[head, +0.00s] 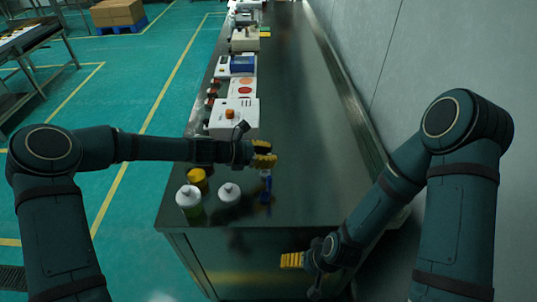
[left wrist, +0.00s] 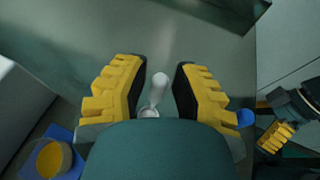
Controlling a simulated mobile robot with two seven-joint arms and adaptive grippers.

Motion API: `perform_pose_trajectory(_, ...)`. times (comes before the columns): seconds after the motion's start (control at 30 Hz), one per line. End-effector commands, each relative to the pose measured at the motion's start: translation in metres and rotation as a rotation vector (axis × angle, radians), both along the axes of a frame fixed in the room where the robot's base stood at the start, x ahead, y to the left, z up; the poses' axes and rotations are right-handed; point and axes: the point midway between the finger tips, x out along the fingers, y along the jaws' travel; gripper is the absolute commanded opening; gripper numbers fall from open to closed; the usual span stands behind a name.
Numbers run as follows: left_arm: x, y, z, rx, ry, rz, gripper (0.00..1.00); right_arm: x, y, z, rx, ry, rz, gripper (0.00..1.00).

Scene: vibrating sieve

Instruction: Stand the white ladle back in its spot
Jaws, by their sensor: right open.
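The white ladle (left wrist: 159,88) shows in the left wrist view as a slim pale shape with a rounder end near my palm, between the two yellow fingers. A gap shows on both sides of it, and its lower part is hidden by my gripper body. I cannot make it out in the head view. My left gripper (head: 263,154) is open above the near end of the dark bench; its fingers also show in the left wrist view (left wrist: 160,92). My right gripper (head: 292,260) is open and empty, low in front of the bench's near edge.
The bench's right side is clear beside the wall.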

Motion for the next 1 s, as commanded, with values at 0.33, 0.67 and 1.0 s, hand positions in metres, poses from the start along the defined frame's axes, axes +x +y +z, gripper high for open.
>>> perform_pose_trajectory(0.33, 0.0, 0.0, 0.002, 0.0, 0.0, 0.0, 0.36, 0.0, 0.0, 0.001, 0.0, -0.001, 0.0, 0.93)
perform_pose_trajectory(0.67, -0.011, 0.04, 0.02, 0.003, -0.001, 0.005, 0.36, 0.002, 0.0, 0.007, -0.001, -0.005, -0.004, 0.93)
perform_pose_trajectory(1.0, -0.029, 0.094, 0.043, 0.003, -0.001, 0.002, 0.36, 0.004, -0.001, 0.013, -0.002, -0.01, -0.007, 0.93)
